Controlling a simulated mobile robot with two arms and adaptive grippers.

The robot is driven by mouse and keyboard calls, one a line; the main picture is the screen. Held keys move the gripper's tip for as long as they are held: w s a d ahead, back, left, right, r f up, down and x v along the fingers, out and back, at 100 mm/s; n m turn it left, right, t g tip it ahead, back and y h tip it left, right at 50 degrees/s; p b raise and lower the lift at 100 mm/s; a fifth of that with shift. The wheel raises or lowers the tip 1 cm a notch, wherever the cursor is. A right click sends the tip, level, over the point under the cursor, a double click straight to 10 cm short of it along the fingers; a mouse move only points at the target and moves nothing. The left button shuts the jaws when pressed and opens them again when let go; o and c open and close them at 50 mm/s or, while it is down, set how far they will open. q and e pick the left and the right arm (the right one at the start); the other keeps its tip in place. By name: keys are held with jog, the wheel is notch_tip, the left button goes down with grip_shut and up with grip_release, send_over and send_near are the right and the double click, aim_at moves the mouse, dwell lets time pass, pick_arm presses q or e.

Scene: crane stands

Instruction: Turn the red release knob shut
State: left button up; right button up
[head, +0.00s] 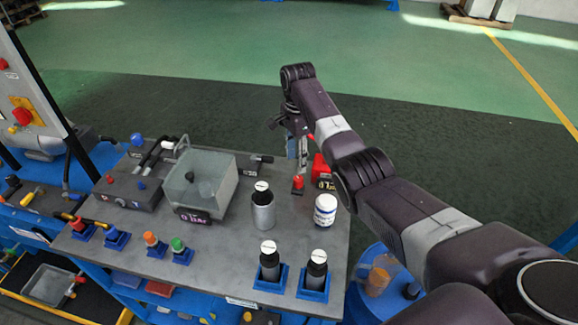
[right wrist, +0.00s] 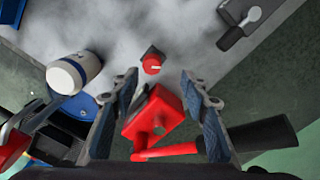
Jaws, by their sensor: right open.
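The red knob (right wrist: 151,65) is round, has a pale pointer mark, and sits on a small dark base. In the head view the red knob (head: 298,183) stands near the right part of the grey table's far edge. My right gripper (right wrist: 157,84) is open, its two blue-padded fingers spread with nothing held between them. The red knob lies just beyond the fingertips, roughly between them and untouched. In the head view my right gripper (head: 298,150) points down above the knob's area. My left gripper is not in view.
A red block (right wrist: 155,112) with a red lever and black handle lies between the fingers in the picture, beside the knob. A white jar (head: 325,209) and a metal cylinder (head: 263,212) stand nearby. A clear tank (head: 213,177) is further left on the grey table (head: 222,243).

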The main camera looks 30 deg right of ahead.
aim_at(298, 178)
jog(key=shift+s+d+f, duration=0.15)
jog(key=shift+s+f, duration=0.4)
jog(key=shift+s, duration=0.05)
jog(key=shift+s+d+f, duration=0.15)
jog(key=shift+s+f, duration=0.35)
jog(key=shift+s, duration=0.05)
jog(key=f, duration=0.2)
jog(key=shift+w+a+f, duration=0.1)
jog(key=shift+a+f, duration=0.1)
jog(key=shift+f, duration=0.1)
jog(key=shift+w+f, duration=0.4)
jog(key=shift+f, duration=0.35)
jog(key=shift+s, duration=0.15)
jog(key=c, duration=0.7)
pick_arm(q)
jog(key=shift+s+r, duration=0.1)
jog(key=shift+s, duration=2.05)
pick_arm(e)
grip_shut()
